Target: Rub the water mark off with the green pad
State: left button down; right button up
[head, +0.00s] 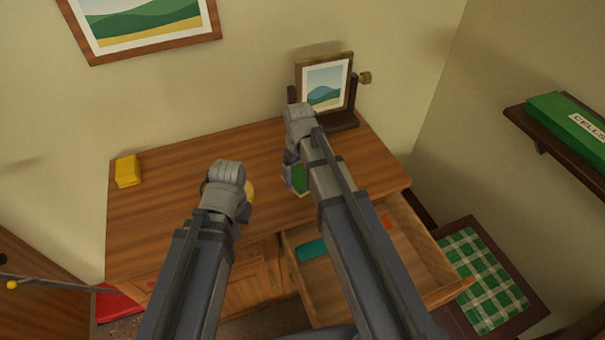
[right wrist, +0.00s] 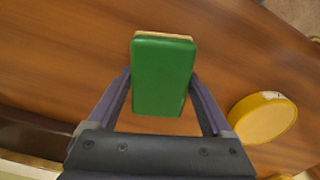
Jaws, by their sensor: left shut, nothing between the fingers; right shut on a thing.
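The green pad (right wrist: 163,75) has a pale cream edge and sits between the two fingers of my right gripper (right wrist: 164,103), which is shut on it. In the head view, part of the pad (head: 301,181) shows beside my right gripper (head: 293,172), over the right part of the wooden desk top (head: 150,225). I cannot tell whether the pad touches the wood. My left gripper (head: 229,190) is shut and empty over the middle of the desk; its fingertips are mostly hidden by its wrist. I cannot make out a water mark in either view.
A round yellow tin (right wrist: 263,117) stands near the pad, partly behind my left gripper in the head view. A yellow block (head: 127,171) sits at the back left. A framed picture on a stand (head: 326,86) is at the back. An open drawer (head: 420,255) juts out at the front right.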

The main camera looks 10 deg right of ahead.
jog(key=shift+a, duration=0.1)
jog(key=shift+s+a+f, duration=0.1)
jog(key=shift+s+a, duration=0.05)
jog(key=shift+a, duration=0.75)
jog(key=shift+s+a, duration=0.15)
jog(key=shift+a, duration=0.7)
jog(key=shift+w+d, duration=0.2)
jog(key=shift+d, duration=0.75)
jog(key=shift+w+d, duration=0.15)
jog(key=shift+d, duration=0.8)
jog(key=shift+d, duration=0.15)
jog(key=shift+w+d, duration=0.2)
jog(key=shift+d, duration=1.55)
